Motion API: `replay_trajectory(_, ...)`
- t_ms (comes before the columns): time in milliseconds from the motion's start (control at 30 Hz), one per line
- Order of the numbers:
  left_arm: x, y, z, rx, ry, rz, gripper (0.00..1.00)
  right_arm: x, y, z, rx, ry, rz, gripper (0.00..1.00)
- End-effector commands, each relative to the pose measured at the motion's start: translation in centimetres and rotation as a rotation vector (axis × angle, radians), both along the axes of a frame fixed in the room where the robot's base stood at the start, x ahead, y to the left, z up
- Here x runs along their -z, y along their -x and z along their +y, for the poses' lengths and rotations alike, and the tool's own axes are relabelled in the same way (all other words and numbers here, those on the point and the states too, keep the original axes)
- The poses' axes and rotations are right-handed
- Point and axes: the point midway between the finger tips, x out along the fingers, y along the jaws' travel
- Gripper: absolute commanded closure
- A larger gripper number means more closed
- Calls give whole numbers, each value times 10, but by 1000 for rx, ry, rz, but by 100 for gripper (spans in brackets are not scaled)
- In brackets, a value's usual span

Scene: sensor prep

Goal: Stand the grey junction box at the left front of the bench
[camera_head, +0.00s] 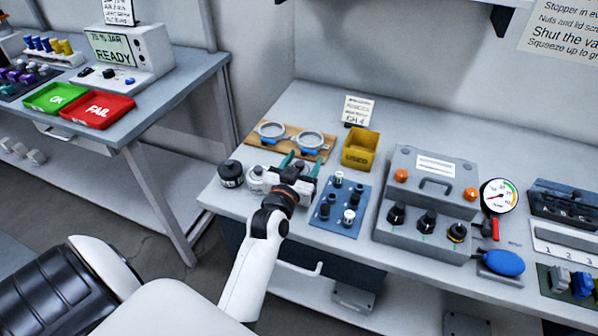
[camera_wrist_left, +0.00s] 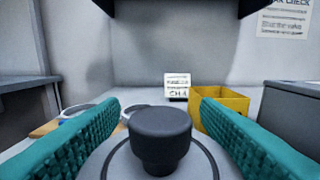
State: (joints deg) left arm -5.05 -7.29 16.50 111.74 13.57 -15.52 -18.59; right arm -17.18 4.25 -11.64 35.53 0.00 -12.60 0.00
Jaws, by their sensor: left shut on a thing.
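My left gripper (camera_head: 301,165) is over the left part of the bench (camera_head: 330,105), just in front of a wooden board. Its teal fingers, also in the left wrist view (camera_wrist_left: 160,135), are shut on a round grey body with a dark grey knob on top, which I take to be the grey junction box (camera_wrist_left: 161,142). In the head view the gripper mostly hides it, and I cannot tell whether it touches the bench. A black round piece (camera_head: 231,174) and a pale one (camera_head: 255,181) stand at the left front. My right gripper is not in view.
The wooden board (camera_head: 262,141) with two ring clamps lies behind. A yellow bin (camera_head: 360,150), a blue mat (camera_head: 338,224) with several small fittings and a large grey test unit (camera_head: 421,237) stand to the right. The bench's left edge is near the black piece.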

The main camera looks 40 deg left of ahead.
Motion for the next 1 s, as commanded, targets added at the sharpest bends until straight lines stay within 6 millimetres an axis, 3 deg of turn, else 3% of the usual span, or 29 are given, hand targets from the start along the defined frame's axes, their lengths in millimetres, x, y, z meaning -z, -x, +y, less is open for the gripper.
replay_trajectory(233, 34, 0, 0, 1, 0, 2, 68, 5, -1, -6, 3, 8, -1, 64)
replay_trajectory(667, 41, 1, 0, 0, 0, 0, 68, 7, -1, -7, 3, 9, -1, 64)
replay_trajectory(700, 40, 1, 0, 0, 0, 0, 36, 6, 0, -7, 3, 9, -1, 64)
replay_trajectory(800, 40, 1, 0, 0, 0, 0, 21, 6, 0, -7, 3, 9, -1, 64)
replay_trajectory(1000, 40, 1, 0, 0, 0, 0, 21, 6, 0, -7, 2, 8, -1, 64)
